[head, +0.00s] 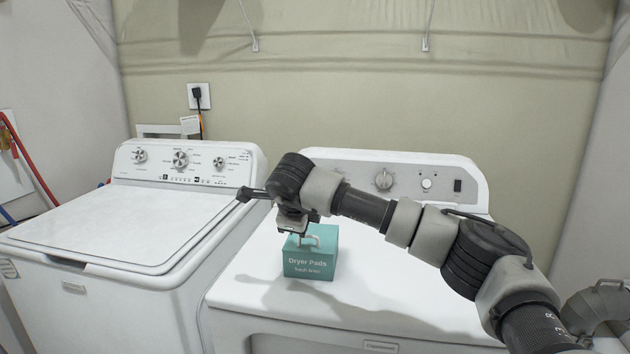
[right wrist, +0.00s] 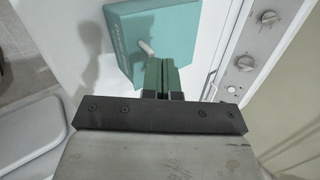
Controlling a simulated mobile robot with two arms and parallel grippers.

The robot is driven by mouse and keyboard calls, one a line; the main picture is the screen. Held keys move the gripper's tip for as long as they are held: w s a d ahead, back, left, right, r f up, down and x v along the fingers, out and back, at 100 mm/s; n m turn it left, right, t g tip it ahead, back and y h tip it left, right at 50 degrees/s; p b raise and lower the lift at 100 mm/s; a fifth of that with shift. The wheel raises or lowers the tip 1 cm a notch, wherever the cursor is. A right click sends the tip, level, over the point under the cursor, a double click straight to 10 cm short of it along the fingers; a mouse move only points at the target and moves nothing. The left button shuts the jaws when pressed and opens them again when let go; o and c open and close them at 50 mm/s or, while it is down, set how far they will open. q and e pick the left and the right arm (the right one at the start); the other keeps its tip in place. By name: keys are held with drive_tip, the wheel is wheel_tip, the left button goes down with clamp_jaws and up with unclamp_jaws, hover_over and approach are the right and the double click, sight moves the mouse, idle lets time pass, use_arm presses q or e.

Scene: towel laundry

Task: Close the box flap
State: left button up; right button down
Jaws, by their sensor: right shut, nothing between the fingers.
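A teal box labelled "Dryer Pads" (head: 310,265) stands upright on top of the right-hand white machine. A small pale strip (head: 308,240) shows at the top of the box; it also appears in the right wrist view (right wrist: 146,47), against the teal surface just ahead of my fingertips. My right gripper (head: 296,236) points down over the box top, its fingers shut and empty. In the right wrist view its two green fingers (right wrist: 162,72) are pressed together close to the box. Whether they touch it, and how the flap stands, I cannot tell. My left gripper is not in view.
The white dryer top (head: 380,300) around the box is clear, with a control panel (head: 400,180) behind. A white washer (head: 110,225) with a shut lid stands to the left, a gap between them. The wall (head: 360,100) rises behind.

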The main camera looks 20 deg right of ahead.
sight(300, 248)
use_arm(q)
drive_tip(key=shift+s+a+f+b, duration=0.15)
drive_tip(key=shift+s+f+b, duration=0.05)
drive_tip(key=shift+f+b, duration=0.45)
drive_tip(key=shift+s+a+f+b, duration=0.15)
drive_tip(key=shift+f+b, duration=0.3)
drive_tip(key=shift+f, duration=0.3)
use_arm(e)
drive_tip(key=shift+s+a+f, duration=0.1)
drive_tip(key=shift+s+f, duration=0.05)
drive_tip(key=shift+f, duration=0.45)
drive_tip(key=shift+s+a+f, duration=0.15)
drive_tip(key=shift+s+f, duration=0.05)
drive_tip(key=shift+f, duration=0.45)
drive_tip(key=shift+s+a+f, duration=0.1)
drive_tip(key=shift+s+f, duration=0.05)
drive_tip(key=shift+f, duration=0.45)
